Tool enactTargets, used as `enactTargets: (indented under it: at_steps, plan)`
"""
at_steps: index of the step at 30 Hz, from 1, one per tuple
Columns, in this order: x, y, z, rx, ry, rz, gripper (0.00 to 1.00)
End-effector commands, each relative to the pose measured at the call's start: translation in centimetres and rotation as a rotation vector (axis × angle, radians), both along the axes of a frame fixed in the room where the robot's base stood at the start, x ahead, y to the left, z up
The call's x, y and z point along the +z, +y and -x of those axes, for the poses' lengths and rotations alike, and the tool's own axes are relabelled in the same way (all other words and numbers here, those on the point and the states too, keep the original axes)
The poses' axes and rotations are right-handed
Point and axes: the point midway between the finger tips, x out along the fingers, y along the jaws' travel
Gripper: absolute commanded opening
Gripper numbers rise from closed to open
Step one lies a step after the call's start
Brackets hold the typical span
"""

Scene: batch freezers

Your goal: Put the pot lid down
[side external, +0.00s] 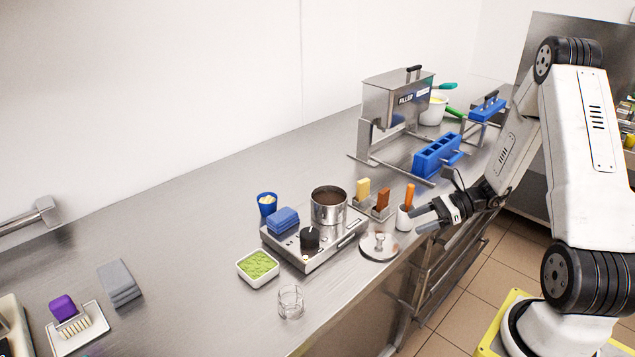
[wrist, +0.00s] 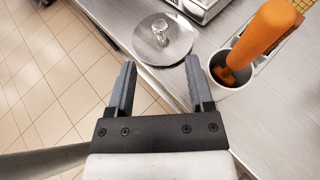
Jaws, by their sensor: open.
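The pot lid (side external: 379,246) is a round, shiny metal disc with a small knob. It lies flat, knob up, on the steel counter to the right of the hot plate, near the front edge. In the wrist view the lid (wrist: 163,40) shows beyond the fingertips. My gripper (side external: 425,217) is open and empty, to the right of the lid and a little above it; in the wrist view its two fingers (wrist: 160,68) stand apart with nothing between them. The pot (side external: 328,208) stands open on the hot plate (side external: 318,255), with dark contents.
A white cup (side external: 404,219) with an orange-handled tool (wrist: 262,42) stands close beside my gripper. Two small holders with yellow and brown bars (side external: 383,199) are behind it. A glass (side external: 291,301) and a green-filled dish (side external: 258,267) stand to the left. Counter beyond them is partly clear.

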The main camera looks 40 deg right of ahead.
Motion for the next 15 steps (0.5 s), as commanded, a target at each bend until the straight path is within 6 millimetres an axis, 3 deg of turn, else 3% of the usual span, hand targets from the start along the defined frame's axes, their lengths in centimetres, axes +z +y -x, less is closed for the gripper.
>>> enactTargets:
  at_steps: [6, 15]
  plan:
    - [0.57, -1.06, 0.88, -0.001, 0.0, 0.002, 0.68]
    - [0.63, -1.14, 1.01, 0.0, 0.0, 0.001, 0.68]
